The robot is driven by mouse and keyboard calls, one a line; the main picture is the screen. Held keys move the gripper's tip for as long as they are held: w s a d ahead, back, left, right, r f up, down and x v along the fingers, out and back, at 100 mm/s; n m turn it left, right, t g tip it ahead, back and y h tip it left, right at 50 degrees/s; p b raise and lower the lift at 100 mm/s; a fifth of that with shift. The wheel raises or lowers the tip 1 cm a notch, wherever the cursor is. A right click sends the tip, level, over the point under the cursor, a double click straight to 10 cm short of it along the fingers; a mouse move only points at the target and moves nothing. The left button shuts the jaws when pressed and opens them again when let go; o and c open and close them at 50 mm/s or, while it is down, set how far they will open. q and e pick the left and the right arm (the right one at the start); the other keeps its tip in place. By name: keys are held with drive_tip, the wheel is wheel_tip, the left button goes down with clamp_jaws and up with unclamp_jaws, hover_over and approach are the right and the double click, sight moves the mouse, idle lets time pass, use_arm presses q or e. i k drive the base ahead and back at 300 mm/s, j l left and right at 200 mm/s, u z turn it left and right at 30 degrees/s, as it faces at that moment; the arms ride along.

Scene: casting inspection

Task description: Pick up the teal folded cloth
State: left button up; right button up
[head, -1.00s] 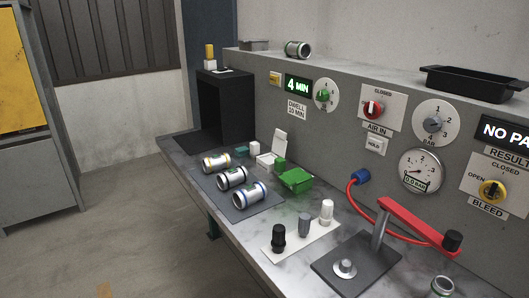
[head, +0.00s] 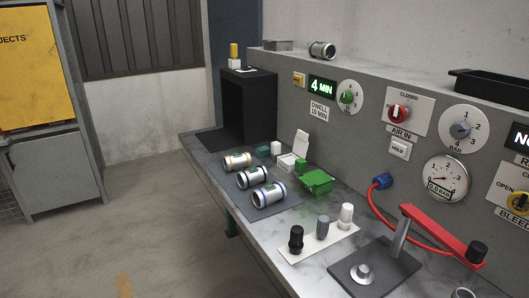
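The teal folded cloth (head: 263,151) is a small flat teal block on the bench in the head view. It lies behind the metal cylinders, left of a small white block (head: 277,148) and near the front of a black open box. It is small in the picture, so its folds cannot be made out. Neither of my grippers is in view.
Several metal cylinders, one of them here (head: 268,195), lie on a grey mat (head: 225,172). A green tray-like item (head: 316,181), a white open case (head: 300,147), a black box (head: 247,105), knobbed pegs (head: 322,228) and a red-handled clamp (head: 440,235) crowd the bench (head: 205,145). Floor at left is clear.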

sight(262, 150)
drive_tip(key=i+j+z, duration=0.1)
drive_tip(key=z, duration=0.35)
drive_tip(key=j+z, duration=0.3)
drive_tip(key=z, duration=0.15)
drive_tip(key=i+j+z, duration=0.1)
drive_tip(key=j+z, duration=0.15)
drive_tip(key=z, duration=0.2)
drive_tip(key=j+z, duration=0.25)
drive_tip(key=j, duration=0.75)
drive_tip(key=k+j+z, duration=0.1)
drive_tip(key=j+z, duration=0.15)
drive_tip(key=j, duration=1.3)
drive_tip(key=k, duration=0.05)
